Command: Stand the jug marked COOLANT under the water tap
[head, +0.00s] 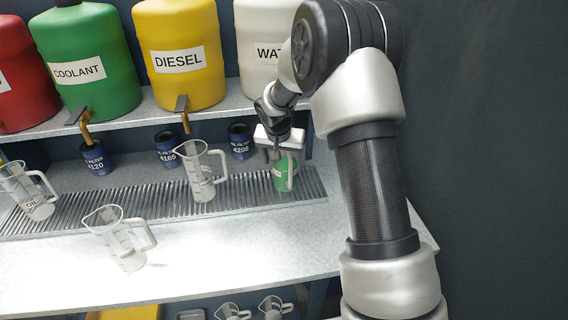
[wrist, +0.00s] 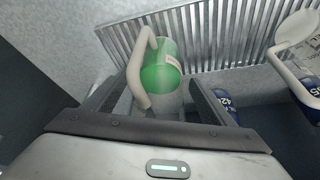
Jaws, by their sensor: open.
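A jug with green contents (head: 284,176) stands upright on the ribbed drip grate, below the white tank marked WAT… (head: 262,60). Its label is too small to read. The green jug also shows in the wrist view (wrist: 163,70), with its pale handle on the left side. My gripper (head: 277,146) is open just above the jug. In the wrist view my two fingers (wrist: 152,100) spread on either side of the jug and handle, and I see no grip on it. The water tap is hidden behind my arm.
A clear jug (head: 203,172) stands on the grate (head: 150,188) to the left; another (head: 120,240) stands in front. A jug marked OIL (head: 30,190) is far left. Blue oil filters (head: 168,149) line the back. Coolant (head: 85,60) and diesel (head: 180,50) tanks stand on the shelf above.

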